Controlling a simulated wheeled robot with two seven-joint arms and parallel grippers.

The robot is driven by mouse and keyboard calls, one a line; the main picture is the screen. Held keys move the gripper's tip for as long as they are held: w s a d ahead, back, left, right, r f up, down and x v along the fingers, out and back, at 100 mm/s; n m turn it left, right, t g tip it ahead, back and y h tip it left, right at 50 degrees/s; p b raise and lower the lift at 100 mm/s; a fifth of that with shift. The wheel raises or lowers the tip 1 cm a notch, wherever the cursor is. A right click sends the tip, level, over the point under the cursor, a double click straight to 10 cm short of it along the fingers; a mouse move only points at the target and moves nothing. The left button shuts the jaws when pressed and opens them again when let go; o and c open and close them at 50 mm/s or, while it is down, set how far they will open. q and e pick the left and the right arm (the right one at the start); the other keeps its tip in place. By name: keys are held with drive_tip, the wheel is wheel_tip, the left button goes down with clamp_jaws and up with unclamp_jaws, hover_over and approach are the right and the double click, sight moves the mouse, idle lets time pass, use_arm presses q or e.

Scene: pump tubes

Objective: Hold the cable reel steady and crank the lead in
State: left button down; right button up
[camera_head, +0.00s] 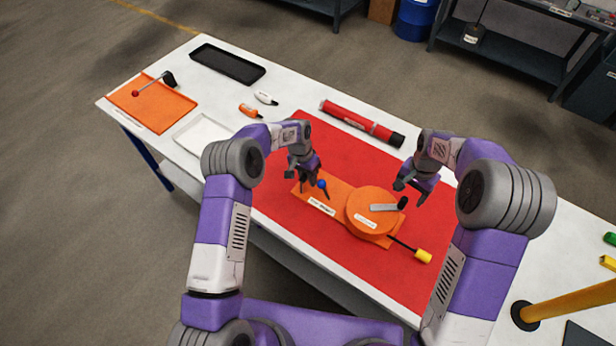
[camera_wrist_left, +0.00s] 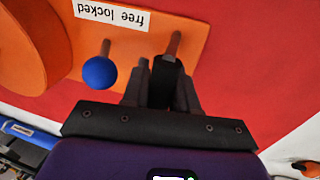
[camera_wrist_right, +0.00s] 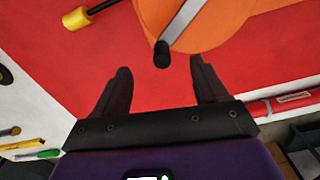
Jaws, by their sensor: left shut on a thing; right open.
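The cable reel's orange drum (camera_head: 370,212) sits on an orange base plate (camera_head: 338,192) on a red mat (camera_head: 300,150). A silver crank arm with a black knob (camera_head: 402,203) lies across the drum; the knob also shows in the right wrist view (camera_wrist_right: 162,56). A black lead ends in a yellow plug (camera_head: 423,257) on the mat. A blue ball lever (camera_wrist_left: 99,72) stands by a label reading "free locked" (camera_wrist_left: 112,14). My right gripper (camera_head: 408,188) is open and empty, near the knob.
Further left are a black tray (camera_head: 228,64), a white tray (camera_head: 178,137), an orange panel (camera_head: 150,110) and two small bottles. A yellow bar (camera_head: 572,300) stands at the right.

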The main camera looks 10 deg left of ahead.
sight(405, 200)
drive_tip(key=shift+c, duration=0.8)
drive_tip(key=n, duration=0.1)
drive_tip(key=r+n, duration=0.1)
drive_tip(key=n, duration=0.1)
drive_tip(key=shift+w+r, duration=0.1)
drive_tip(key=shift+r, duration=0.15)
drive_tip(key=n, duration=0.2)
drive_tip(key=r+n, duration=0.1)
drive_tip(key=n, duration=0.1)
drive_tip(key=shift+r, duration=0.2)
drive_tip(key=shift+f, duration=4.95)
